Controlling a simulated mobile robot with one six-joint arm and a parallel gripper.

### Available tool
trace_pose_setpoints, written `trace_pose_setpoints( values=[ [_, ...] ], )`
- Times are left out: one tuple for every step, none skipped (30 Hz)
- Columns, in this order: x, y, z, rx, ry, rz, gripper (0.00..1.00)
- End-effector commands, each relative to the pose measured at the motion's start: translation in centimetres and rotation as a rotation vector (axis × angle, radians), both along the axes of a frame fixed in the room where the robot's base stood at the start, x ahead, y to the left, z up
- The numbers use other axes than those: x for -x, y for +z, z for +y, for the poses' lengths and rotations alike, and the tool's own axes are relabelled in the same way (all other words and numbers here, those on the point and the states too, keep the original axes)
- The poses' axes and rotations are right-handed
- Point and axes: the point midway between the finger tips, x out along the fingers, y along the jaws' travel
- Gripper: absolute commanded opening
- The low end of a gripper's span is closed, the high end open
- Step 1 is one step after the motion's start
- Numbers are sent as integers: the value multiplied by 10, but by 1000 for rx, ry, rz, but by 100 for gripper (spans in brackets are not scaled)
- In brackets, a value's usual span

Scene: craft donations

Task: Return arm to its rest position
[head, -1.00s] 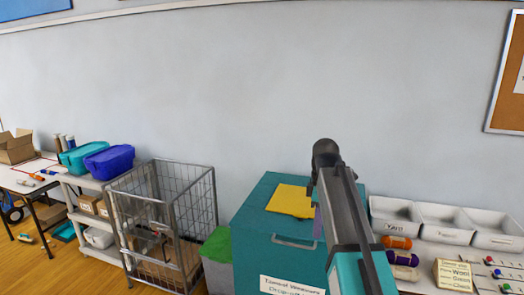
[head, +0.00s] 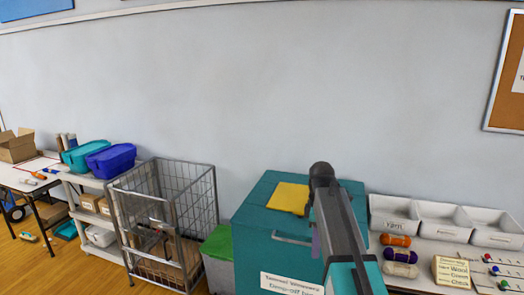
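My arm rises from the bottom of the head view, with a teal lower part and a grey upper link ending in a dark rounded joint. It stands in front of a teal drop-off box (head: 262,245) with a white label on its front. My gripper cannot be made out in this view, so whether it holds anything does not show. A yellow sheet or folder (head: 288,197) lies on top of the box, left of the arm's dark joint.
Right of the arm, a table carries white bins (head: 393,211), yarn skeins (head: 396,240) and a yellow sign (head: 452,271). To the left stand a wire cage cart (head: 168,225), a green-lidded bin (head: 218,243) and a shelf with blue tubs (head: 110,161).

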Motion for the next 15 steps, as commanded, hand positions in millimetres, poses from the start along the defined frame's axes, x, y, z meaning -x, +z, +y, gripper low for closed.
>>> trace_pose_setpoints(
  values=[
    [4, -14, 0, 0, 0, 20, 31],
    [6, -23, 0, -1, 1, 33, 31],
    [9, -34, 1, 0, 1, 49, 31],
    [12, -43, 1, 0, 1, 63, 31],
    [15, -52, 1, -1, 1, 75, 31],
    [19, -63, 1, -1, 1, 92, 31],
    [22, -72, 1, -1, 2, 104, 31],
    [25, -80, 1, -1, 2, 116, 31],
    [30, -91, 1, -1, 2, 133, 31],
    [33, -99, 2, -1, 2, 143, 31],
    [36, -108, 2, -1, 2, 154, 31],
    [41, -119, 2, -2, 2, 169, 31],
    [45, -127, 2, -2, 2, 179, 31],
    [48, -135, 2, -2, 2, 190, 31],
    [54, -146, 2, -2, 1, 204, 31]
  ],
)
